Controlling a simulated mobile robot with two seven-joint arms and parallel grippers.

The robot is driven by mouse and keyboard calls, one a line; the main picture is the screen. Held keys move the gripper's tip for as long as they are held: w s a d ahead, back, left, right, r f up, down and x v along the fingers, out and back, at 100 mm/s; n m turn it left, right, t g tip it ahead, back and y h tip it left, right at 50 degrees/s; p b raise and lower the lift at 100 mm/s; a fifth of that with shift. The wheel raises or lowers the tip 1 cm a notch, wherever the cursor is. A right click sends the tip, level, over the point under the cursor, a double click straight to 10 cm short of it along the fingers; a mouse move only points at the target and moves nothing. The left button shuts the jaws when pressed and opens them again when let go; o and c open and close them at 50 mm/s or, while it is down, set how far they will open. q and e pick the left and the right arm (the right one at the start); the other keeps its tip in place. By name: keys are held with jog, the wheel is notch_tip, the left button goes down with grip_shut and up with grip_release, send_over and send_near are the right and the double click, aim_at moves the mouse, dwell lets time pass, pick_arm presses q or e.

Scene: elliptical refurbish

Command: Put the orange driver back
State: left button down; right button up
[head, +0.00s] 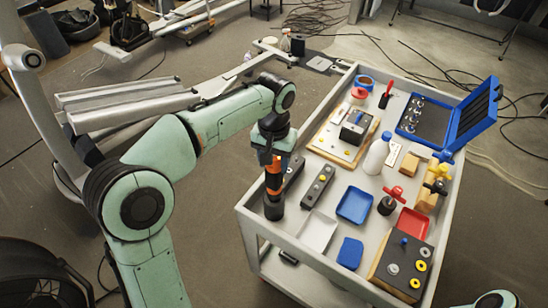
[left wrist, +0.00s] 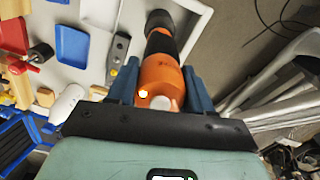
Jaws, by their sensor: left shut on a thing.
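The orange driver (head: 273,182) is upright in my left gripper (head: 273,158), at the left edge of the cart top. Its orange body (left wrist: 160,75) also shows in the left wrist view, between the two blue fingers of the left gripper (left wrist: 160,88), which are shut on it. A black round part (head: 273,208) is at the driver's lower end; I cannot tell whether it is the driver's nose or a holder around it. My right gripper is out of view.
The grey cart (head: 345,262) carries a blue tray (head: 354,205), a white tray (head: 318,232), a red tray (head: 413,223), a white bottle (head: 376,157) and an open blue case (head: 476,117). A grey block with buttons (head: 318,186) stands close to the driver's right.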

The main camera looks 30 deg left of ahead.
pick_arm(q)
jog(key=shift+f, duration=0.55)
jog(key=shift+f+b, duration=0.3)
jog(key=shift+f, duration=0.1)
jog(key=shift+c, duration=1.9)
grip_release()
